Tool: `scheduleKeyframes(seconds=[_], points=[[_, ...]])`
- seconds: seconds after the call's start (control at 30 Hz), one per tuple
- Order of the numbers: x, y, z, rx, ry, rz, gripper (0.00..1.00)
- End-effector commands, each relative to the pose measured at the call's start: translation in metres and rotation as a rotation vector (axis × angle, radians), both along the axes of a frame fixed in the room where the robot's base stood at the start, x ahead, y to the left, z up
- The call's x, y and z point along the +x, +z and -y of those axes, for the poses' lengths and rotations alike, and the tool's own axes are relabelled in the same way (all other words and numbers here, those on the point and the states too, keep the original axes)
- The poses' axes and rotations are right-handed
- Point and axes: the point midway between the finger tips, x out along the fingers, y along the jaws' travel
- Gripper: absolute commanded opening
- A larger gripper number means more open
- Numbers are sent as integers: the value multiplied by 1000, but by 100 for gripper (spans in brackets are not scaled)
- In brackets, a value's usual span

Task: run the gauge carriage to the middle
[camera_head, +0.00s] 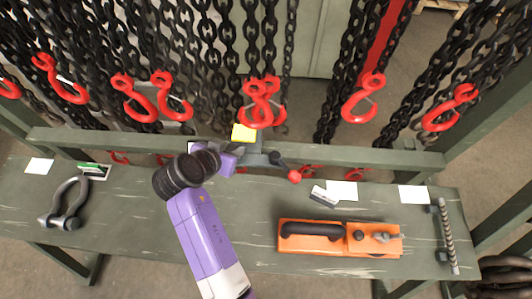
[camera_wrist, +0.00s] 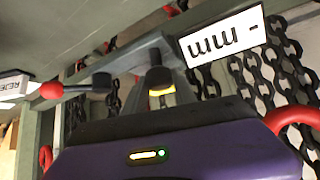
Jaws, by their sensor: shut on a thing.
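The gauge carriage (camera_head: 257,158) is a grey part at the bench's back rail, near the middle of the bench's length. In the wrist view, my purple gripper body fills the bottom.
Red hooks (camera_head: 262,103) on black chains hang close behind the rail (camera_head: 350,153). On the bench (camera_head: 130,215) are a shackle (camera_head: 64,203) at left, an orange tool with a black handle (camera_head: 340,238), a small lettered card (camera_head: 324,195), white cards and a rod (camera_head: 448,235) at right.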

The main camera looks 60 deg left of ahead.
Motion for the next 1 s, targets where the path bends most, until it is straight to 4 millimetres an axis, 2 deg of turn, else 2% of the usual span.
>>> scheduleKeyframes(seconds=[0.03,0.1,0.4,0.9,0.93,0.97,1.0], points=[[-14,-5,-11,1,8,0,0],[-27,-4,-21,1,8,0,0],[-60,-3,-47,-1,3,-2,0],[-65,-1,-51,-1,1,-3,0],[-65,-1,-51,-1,0,-3,37],[-65,-1,-51,-1,1,-3,42],[-65,-1,-51,-1,0,-3,42]])
